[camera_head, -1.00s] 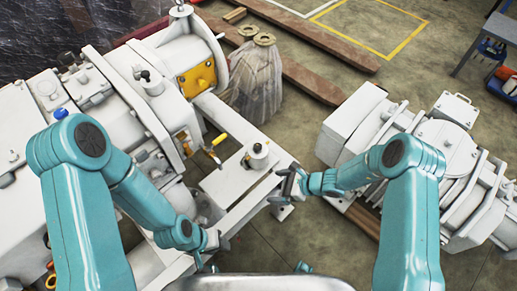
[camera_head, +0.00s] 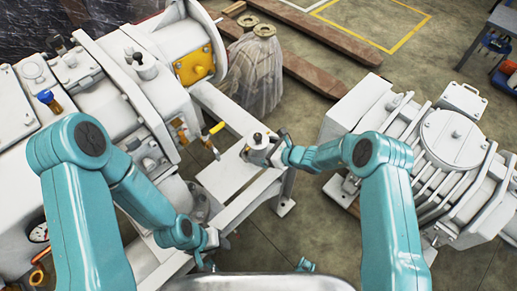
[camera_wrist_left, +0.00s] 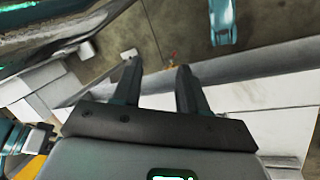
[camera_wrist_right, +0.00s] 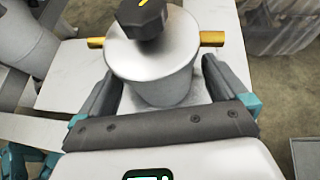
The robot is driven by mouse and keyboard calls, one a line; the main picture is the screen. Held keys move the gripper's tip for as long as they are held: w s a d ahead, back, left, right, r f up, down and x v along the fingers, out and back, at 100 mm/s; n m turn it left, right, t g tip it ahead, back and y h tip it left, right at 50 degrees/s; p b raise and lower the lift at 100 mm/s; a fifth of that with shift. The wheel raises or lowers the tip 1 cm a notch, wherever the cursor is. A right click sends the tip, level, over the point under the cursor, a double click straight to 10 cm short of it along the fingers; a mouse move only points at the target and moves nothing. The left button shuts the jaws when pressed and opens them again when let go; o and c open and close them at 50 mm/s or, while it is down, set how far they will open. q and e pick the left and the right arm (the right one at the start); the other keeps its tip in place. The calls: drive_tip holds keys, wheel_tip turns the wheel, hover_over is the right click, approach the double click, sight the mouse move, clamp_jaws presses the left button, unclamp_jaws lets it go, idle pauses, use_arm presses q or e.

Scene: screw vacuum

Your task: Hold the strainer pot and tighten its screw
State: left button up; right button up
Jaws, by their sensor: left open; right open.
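The strainer pot (camera_head: 258,153) is a small white pot with a dark screw knob (camera_head: 257,138) on top, standing upright on the white frame's plate. In the right wrist view the pot (camera_wrist_right: 160,75) shows a black knob (camera_wrist_right: 143,17) with a yellow mark and brass stubs on both sides. My right gripper (camera_head: 274,150) is open at the pot. Its fingers (camera_wrist_right: 160,92) stand on either side of the pot's body; whether they touch it I cannot tell. My left gripper (camera_head: 207,250) is low at the frame's front edge. In the left wrist view its fingers (camera_wrist_left: 158,75) are apart and empty.
White machinery (camera_head: 130,90) fills the left side, with a yellow-handled valve (camera_head: 216,128) beside the plate. Another white machine (camera_head: 450,140) stands to the right. A wrapped bundle (camera_head: 255,75) stands behind the plate. Concrete floor shows between them.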

drive_tip(key=shift+w+a+f+b, duration=0.3)
drive_tip(key=shift+a, duration=0.15)
use_arm(q)
drive_tip(key=shift+f, duration=0.65)
